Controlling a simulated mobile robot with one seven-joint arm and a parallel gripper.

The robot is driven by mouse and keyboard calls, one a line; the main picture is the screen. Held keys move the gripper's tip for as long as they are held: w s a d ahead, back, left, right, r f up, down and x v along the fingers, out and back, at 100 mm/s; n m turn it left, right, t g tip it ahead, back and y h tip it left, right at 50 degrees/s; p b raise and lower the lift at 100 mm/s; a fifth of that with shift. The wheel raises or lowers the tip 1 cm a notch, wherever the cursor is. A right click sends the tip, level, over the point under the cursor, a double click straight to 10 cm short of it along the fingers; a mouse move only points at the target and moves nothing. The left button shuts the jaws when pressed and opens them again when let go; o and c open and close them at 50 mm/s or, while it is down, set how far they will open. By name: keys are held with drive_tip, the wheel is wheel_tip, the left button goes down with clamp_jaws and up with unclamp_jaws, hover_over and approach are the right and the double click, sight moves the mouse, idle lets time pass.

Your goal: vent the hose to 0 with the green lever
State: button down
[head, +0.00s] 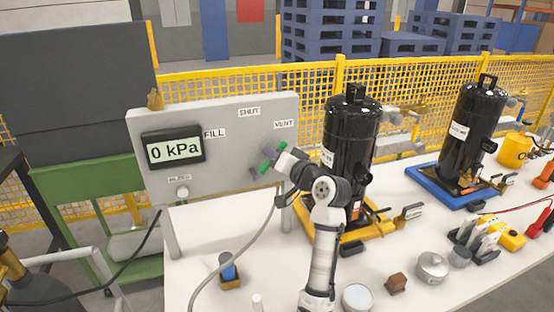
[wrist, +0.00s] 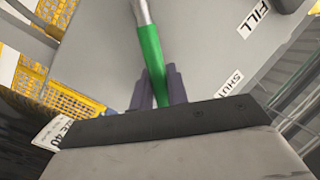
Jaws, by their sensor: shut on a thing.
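The green lever (head: 266,167) is on the grey panel (head: 230,190), at its lower right, below the VENT label (head: 284,124). My gripper (head: 272,158) is at the lever, and its fingers are shut on the green grip. In the wrist view the green lever (wrist: 150,50) runs between my two dark fingers (wrist: 160,88), with its bare metal shank at the top. The display (head: 174,149) on the panel reads 0 kPa. The lever's pivot is partly hidden by my gripper.
FILL (head: 214,133) and SHUT (head: 249,112) labels mark the panel. A black compressor (head: 350,130) on a yellow base stands close right of my arm. A grey hose (head: 235,248) hangs in front. Small parts and tools lie on the white table (head: 300,285).

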drive_tip(key=n, duration=0.1)
drive_tip(key=a+r+n, duration=0.1)
drive_tip(key=a+n+h+b, duration=0.1)
drive_tip(key=shift+s+a+r+n+g, duration=0.25)
drive_tip(key=shift+s+n+g, duration=0.15)
drive_tip(key=shift+s+a+r+n+h+b, duration=0.15)
drive_tip(key=shift+a+n+h, duration=0.2)
drive_tip(key=shift+a+n, duration=0.35)
drive_tip(key=shift+s+a+r+n+h+b, duration=0.15)
drive_tip(key=shift+a+n+h, duration=0.3)
drive_tip(key=shift+n, duration=0.35)
drive_tip(key=shift+a+f, duration=0.1)
drive_tip(key=c, duration=1.4)
unclamp_jaws()
drive_tip(key=shift+o, duration=0.2)
drive_tip(key=b+v, duration=0.3)
drive_tip(key=v, duration=1.1)
